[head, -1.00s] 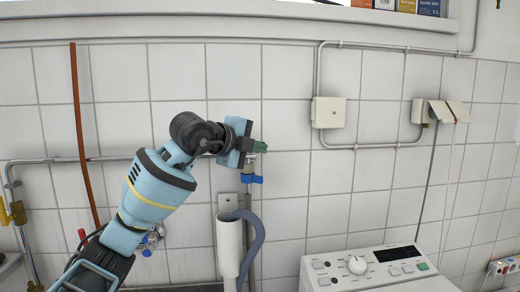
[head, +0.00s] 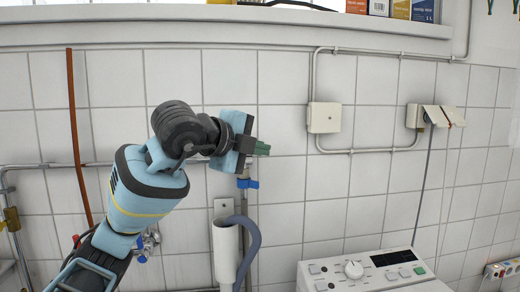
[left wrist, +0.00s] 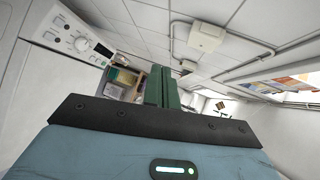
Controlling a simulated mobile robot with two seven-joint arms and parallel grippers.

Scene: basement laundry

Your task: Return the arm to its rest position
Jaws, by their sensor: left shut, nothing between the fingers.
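My left arm comes in from the lower left in the head view, bent at the elbow. My left gripper (head: 262,148) points right, in front of the tiled wall, above the blue-handled valve (head: 247,184). Its green fingers are together with nothing between them. In the left wrist view the green fingers (left wrist: 163,88) also stand side by side, shut and empty. My right gripper is not in view.
A white washing machine (head: 368,270) stands at the lower right; it also shows in the left wrist view (left wrist: 62,42). A grey drain hose (head: 250,240) and standpipe (head: 225,250) are below the gripper. A shelf (head: 200,32) runs above. Wall pipes and a junction box (head: 324,117) lie right.

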